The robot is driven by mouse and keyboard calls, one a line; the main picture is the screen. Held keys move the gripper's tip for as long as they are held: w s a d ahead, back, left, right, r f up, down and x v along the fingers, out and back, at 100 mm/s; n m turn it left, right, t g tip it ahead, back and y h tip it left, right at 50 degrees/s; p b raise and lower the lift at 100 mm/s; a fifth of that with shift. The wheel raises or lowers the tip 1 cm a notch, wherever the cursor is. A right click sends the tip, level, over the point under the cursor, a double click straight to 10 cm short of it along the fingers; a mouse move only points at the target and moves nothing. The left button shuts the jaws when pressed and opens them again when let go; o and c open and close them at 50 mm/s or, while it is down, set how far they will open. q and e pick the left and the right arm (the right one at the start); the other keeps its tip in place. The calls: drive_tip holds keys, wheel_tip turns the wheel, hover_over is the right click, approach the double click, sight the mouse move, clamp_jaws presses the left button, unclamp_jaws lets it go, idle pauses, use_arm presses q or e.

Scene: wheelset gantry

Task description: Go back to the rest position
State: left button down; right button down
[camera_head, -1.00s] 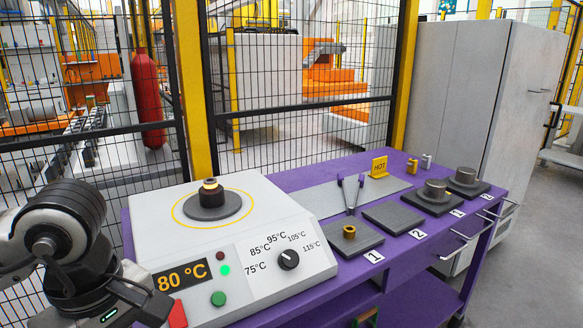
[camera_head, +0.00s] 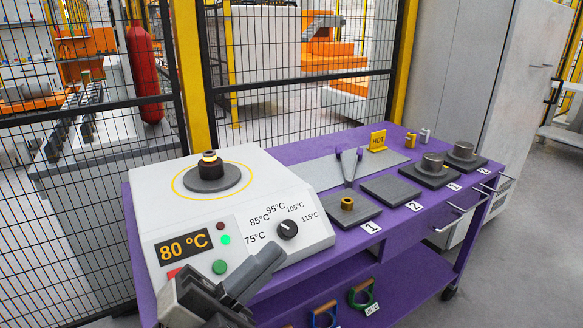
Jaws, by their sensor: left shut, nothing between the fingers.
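My left gripper (camera_head: 262,268) is at the bottom of the head view, in front of the heater's front panel. Its dark grey fingers are shut with nothing held, and they point up and to the right. My right gripper is not in view. The white induction heater (camera_head: 165,222) stands on the purple cart, with its display (camera_head: 183,247) reading 80 °C and a green lamp lit. A dark ring with a bright top (camera_head: 210,165) sits on the heater's round plate. The gripper covers part of the heater's lower front edge.
The purple cart (camera_head: 330,255) holds a brass ring (camera_head: 347,203) on pad 1, an empty pad 2 (camera_head: 391,190), a tong-like tool (camera_head: 349,165), a HOT sign (camera_head: 378,141) and grey cylinders (camera_head: 432,163) on pads. Coloured handles (camera_head: 362,294) show below. A mesh fence (camera_head: 290,110) stands behind.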

use_arm(q)
drive_tip(key=w+a+f+n+t+y, duration=0.15)
drive_tip(key=a+f+n+y, duration=0.25)
drive_tip(key=f+n+y, duration=0.45)
drive_tip(key=w+a+f+n+t+y, duration=0.15)
drive_tip(key=a+f+n+y, duration=0.35)
drive_tip(key=f+n, duration=0.55)
drive_tip(key=s+a+f+n+g+y, duration=0.1)
drive_tip(key=s+f+n+g+y, duration=0.2)
drive_tip(key=s+f, duration=0.6)
wheel_tip(320, 180, down, 3)
drive_tip(key=n+g, duration=0.2)
drive_tip(key=shift+a+n+y, duration=0.25)
drive_tip(key=shift+n+y, duration=0.1)
drive_tip(key=shift+n, duration=0.05)
drive_tip(key=shift+a+r, duration=0.1)
